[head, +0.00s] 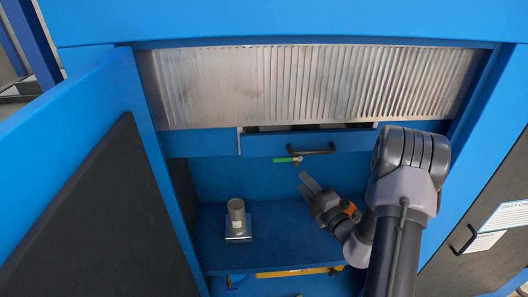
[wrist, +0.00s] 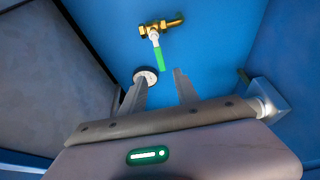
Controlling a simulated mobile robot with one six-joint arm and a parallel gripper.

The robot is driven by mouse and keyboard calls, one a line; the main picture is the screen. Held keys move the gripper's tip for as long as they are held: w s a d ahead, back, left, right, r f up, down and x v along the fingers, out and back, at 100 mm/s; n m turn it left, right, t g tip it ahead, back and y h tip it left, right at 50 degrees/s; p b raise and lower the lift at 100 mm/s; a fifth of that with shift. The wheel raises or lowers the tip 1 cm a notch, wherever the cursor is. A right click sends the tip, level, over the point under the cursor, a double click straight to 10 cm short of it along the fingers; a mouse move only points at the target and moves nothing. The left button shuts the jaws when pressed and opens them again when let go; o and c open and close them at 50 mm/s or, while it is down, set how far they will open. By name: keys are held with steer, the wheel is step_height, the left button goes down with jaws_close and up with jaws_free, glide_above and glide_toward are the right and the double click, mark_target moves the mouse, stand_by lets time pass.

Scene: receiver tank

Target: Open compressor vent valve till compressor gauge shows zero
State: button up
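The vent valve has a brass body (wrist: 152,29) on the blue back panel and a green lever handle (wrist: 158,58) that points down in the wrist view. In the head view the green handle (head: 287,160) lies roughly level, below a black drawer-type pull. A round white-faced gauge (wrist: 147,75) is behind my left finger's tip in the wrist view; its needle is too small to read. My gripper (wrist: 162,80) is open and empty, with its fingertips short of the handle. In the head view my gripper (head: 306,183) is below and right of the handle.
A metal cylinder on a square plate (head: 236,218) stands on the blue shelf (head: 275,240) at left. An open blue door (head: 75,140) borders the left side. A black pull (head: 311,149) sits above the valve. A ribbed metal panel (head: 310,85) is higher up.

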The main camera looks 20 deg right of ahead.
mark_target(283, 161)
steer(key=w+b, duration=0.1)
steer(key=w, duration=0.4)
steer(key=w+a+b, duration=0.1)
steer(key=w+b, duration=0.1)
steer(key=w, duration=0.3)
steer(key=w+a+b, duration=0.1)
steer(key=w, duration=0.5)
steer(key=shift+f, duration=0.15)
steer(key=shift+w, duration=0.45)
jaws_close()
